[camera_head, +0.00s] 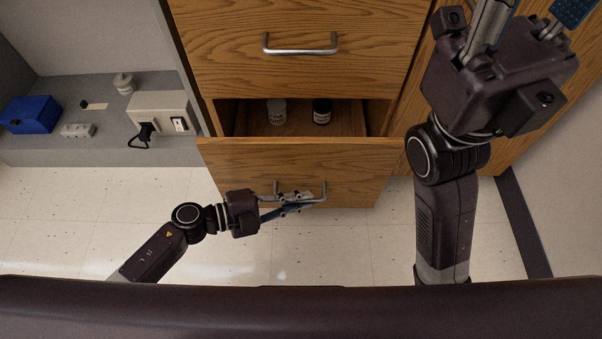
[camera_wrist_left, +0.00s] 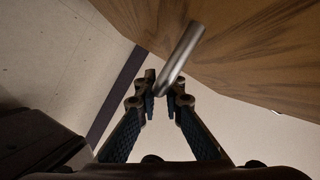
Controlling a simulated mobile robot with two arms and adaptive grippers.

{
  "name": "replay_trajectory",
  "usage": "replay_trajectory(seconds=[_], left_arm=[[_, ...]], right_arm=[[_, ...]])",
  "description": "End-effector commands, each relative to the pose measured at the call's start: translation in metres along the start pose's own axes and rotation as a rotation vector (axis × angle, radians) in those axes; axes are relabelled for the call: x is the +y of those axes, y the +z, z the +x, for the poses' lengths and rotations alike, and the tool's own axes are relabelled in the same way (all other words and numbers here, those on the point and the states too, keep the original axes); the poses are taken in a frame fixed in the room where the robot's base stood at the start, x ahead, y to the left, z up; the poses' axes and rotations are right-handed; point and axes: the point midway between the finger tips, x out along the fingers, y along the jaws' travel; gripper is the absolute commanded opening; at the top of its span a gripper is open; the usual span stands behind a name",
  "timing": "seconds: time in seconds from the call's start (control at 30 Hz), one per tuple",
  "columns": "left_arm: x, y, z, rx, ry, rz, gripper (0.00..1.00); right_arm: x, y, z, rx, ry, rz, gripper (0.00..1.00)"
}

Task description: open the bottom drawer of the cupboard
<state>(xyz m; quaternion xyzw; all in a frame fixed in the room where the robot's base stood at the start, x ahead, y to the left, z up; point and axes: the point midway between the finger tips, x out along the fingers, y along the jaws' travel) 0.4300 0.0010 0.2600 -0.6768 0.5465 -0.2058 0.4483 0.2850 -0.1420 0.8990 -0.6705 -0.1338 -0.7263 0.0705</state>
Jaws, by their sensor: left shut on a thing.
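The wooden cupboard (camera_head: 220,70) stands ahead of me. Its bottom drawer (camera_head: 362,165) is pulled part way out, and its inside shows from above. My left gripper (camera_head: 295,201) is shut on the metal bar handle (camera_head: 324,190) of this drawer. The left wrist view shows the handle (camera_wrist_left: 183,55) running down to between the fingertips (camera_wrist_left: 160,92), beside the wood front. My right gripper (camera_head: 528,18) is raised at the upper right, away from the drawer. Its fingertips are cut off by the picture's top edge.
A grey ledge (camera_head: 70,147) at left holds a blue box (camera_head: 30,115) and a white box (camera_head: 160,105). Tiled floor lies clear below.

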Motion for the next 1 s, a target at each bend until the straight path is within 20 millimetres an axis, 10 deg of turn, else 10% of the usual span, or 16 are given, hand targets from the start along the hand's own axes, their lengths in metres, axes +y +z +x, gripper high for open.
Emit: replay_trajectory(seconds=[0.57, 0.73, 1.0], left_arm=[[0.019, -0.024, -0.011, -0.003, 0.002, 0.0, 0.0], [0.019, -0.024, -0.011, -0.003, 0.002, 0.0, 0.25], [0.018, -0.025, -0.011, -0.002, 0.001, 0.0, 0.26]], right_arm=[[0.003, 0.007, -0.009, -0.052, 0.02, 0.007, 0.4], [0.003, 0.007, -0.009, -0.052, 0.02, 0.007, 0.4], [0.003, 0.007, -0.009, -0.05, 0.02, 0.007, 0.4]])
